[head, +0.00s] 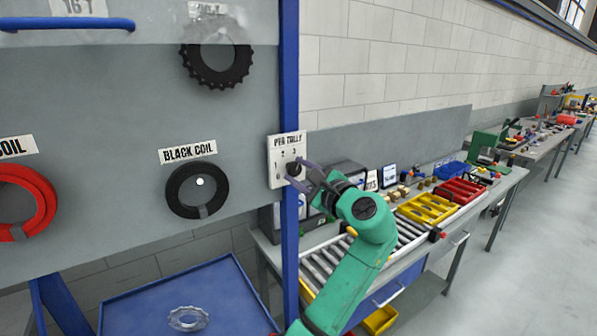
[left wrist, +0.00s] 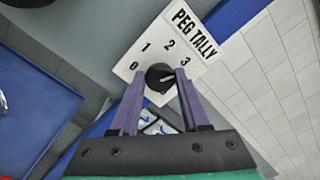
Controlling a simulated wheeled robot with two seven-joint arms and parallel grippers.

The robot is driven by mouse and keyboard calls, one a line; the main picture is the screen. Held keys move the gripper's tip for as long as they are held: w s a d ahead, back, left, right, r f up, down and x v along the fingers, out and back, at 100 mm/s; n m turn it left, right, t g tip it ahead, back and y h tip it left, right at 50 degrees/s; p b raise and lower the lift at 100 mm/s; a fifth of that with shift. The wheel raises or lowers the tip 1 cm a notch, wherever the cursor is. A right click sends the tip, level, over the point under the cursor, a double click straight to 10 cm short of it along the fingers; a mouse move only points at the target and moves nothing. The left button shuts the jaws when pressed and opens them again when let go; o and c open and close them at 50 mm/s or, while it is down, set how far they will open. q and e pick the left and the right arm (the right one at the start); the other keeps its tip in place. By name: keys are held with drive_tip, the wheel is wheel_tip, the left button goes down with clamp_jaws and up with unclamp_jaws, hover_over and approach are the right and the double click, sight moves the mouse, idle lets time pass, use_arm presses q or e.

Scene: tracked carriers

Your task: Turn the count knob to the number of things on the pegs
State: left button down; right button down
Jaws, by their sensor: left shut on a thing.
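The count knob (head: 293,168) is a small dark knob on a white plate (head: 286,142) marked "PEG TALLY", fixed to the blue post. In the left wrist view the plate reads 0, 1, 2, 3 around the knob (left wrist: 158,72); a pale mark shows on it, but I cannot tell its number. My left gripper (head: 303,174) is shut on the knob, its purple fingers on either side. A black toothed ring (head: 216,66), a black coil (head: 197,190) and a red coil (head: 27,203) hang on the grey board. My right gripper is not in view.
A pale clear-looking ring (head: 187,318) lies in the blue tray (head: 225,285) below the board. A blue bar (head: 68,24) crosses the board's upper left. A roller bench (head: 325,262) with yellow and red bins stands behind my arm. The floor at right is clear.

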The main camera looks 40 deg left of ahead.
use_arm(q)
drive_tip(key=shift+c, duration=1.9)
unclamp_jaws()
drive_tip(key=shift+d, duration=0.1)
drive_tip(key=shift+d+f, duration=0.15)
drive_tip(key=shift+d, duration=0.05)
drive_tip(key=b+v, duration=0.6)
drive_tip(key=v, duration=0.8)
